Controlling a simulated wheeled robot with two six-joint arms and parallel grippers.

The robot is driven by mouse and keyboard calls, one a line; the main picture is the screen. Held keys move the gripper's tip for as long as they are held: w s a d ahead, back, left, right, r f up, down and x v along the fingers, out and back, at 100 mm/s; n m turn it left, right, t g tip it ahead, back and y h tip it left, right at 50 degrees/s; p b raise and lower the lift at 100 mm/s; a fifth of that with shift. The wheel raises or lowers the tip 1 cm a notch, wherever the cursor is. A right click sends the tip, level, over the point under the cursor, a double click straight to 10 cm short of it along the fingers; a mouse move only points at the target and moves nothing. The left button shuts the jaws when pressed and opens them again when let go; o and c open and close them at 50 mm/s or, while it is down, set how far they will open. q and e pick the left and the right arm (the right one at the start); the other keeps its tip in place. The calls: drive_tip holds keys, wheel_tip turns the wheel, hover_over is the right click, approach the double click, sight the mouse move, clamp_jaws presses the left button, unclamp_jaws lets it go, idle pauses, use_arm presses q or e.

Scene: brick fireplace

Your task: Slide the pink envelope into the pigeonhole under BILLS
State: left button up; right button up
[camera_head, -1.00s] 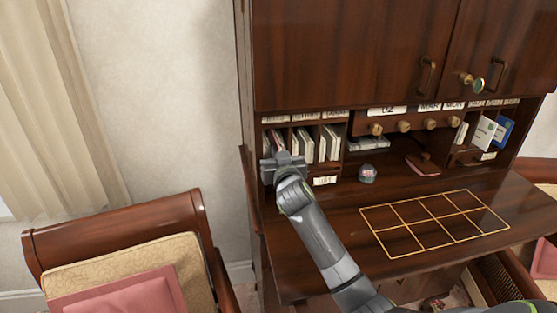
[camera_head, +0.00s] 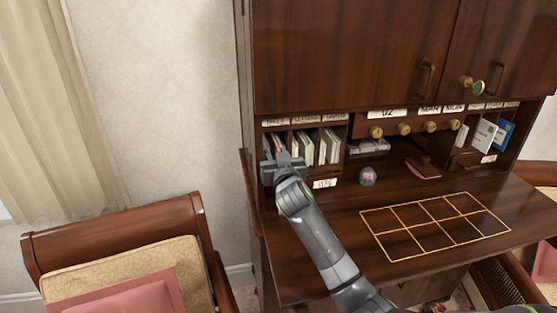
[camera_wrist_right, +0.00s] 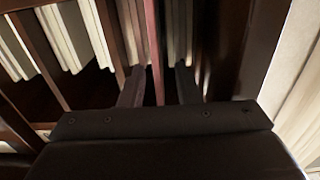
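The pink envelope (camera_wrist_right: 153,40) shows edge-on as a reddish strip in the right wrist view, standing upright among pale envelopes. In the head view a sliver of pink (camera_head: 279,143) shows in the leftmost pigeonhole. My right gripper (camera_head: 283,160) is at the mouth of that pigeonhole and hides its lower part. In the wrist view its two fingers (camera_wrist_right: 160,88) stand apart on either side of the envelope, with gaps visible. The small label (camera_head: 275,122) above this pigeonhole is too blurred to read surely. My left gripper is out of view.
Pigeonholes to the right hold pale envelopes (camera_head: 307,147). Wooden dividers (camera_wrist_right: 105,40) stand close beside the fingers. A small round ornament (camera_head: 368,176) sits on the desk (camera_head: 340,215), near a gold grid (camera_head: 435,224). A chair (camera_head: 120,235) stands at the left.

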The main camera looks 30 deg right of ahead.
drive_tip(key=b+v, duration=0.4)
drive_tip(key=v, duration=1.3)
drive_tip(key=shift+s, duration=0.2)
